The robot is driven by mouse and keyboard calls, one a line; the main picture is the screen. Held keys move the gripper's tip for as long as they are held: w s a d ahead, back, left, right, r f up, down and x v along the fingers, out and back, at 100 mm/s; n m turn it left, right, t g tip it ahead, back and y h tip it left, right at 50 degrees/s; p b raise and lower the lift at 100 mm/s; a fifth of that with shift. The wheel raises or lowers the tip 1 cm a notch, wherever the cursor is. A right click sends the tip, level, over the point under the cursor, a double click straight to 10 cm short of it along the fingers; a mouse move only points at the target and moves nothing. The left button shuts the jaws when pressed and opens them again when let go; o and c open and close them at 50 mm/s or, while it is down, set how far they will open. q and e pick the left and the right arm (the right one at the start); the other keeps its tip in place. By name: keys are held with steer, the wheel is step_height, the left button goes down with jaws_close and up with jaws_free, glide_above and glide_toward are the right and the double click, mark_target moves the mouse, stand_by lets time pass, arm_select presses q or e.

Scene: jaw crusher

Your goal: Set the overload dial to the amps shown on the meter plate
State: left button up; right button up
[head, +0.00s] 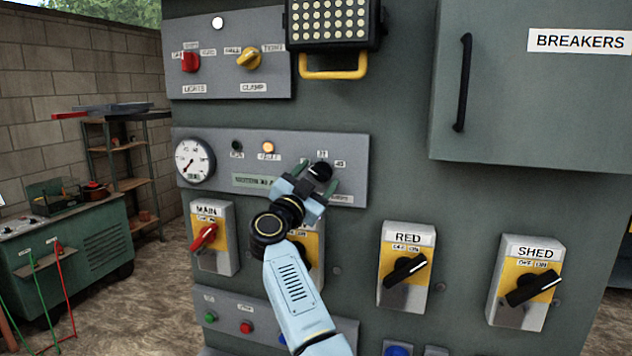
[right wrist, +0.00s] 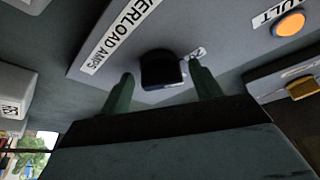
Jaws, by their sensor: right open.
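The overload dial (head: 320,170) is a black knob on the grey meter panel (head: 352,150). Small number labels sit around it, one reading about 45. In the right wrist view the dial (right wrist: 161,69) lies between the two green fingers of my right gripper (right wrist: 162,92), with gaps on both sides. The "OVERLOAD AMPS" label (right wrist: 120,38) is beside it. My right gripper (head: 316,181) is open at the dial in the head view. A green meter plate (head: 255,181) is partly hidden by my gripper, and its text is too small to read. My left gripper is not visible.
A round gauge (head: 194,160) and a lit orange lamp (head: 268,147) share the panel. Below are the MAIN switch (head: 212,238), RED switch (head: 405,268) and SHED switch (head: 526,280). A yellow-handled lamp (head: 333,66) and the breakers cabinet (head: 540,85) stick out above.

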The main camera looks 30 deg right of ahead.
steer(key=c, duration=1)
steer(key=shift+m, duration=0.5)
steer(key=m+g, duration=0.1)
steer(key=m, duration=0.3)
steer(key=m+g+y, duration=0.1)
steer(key=m+g, duration=0.1)
steer(key=m, duration=0.2)
steer(key=m+g+b, duration=0.1)
steer(key=m+g, duration=0.1)
steer(key=m, duration=0.2)
steer(key=shift+w+a+r+y, duration=0.15)
steer(key=shift+a+r+y, duration=0.1)
steer(key=shift+y, duration=0.15)
steer(key=shift+m, duration=0.4)
steer(key=o, duration=1)
steer(key=shift+d+r, duration=0.1)
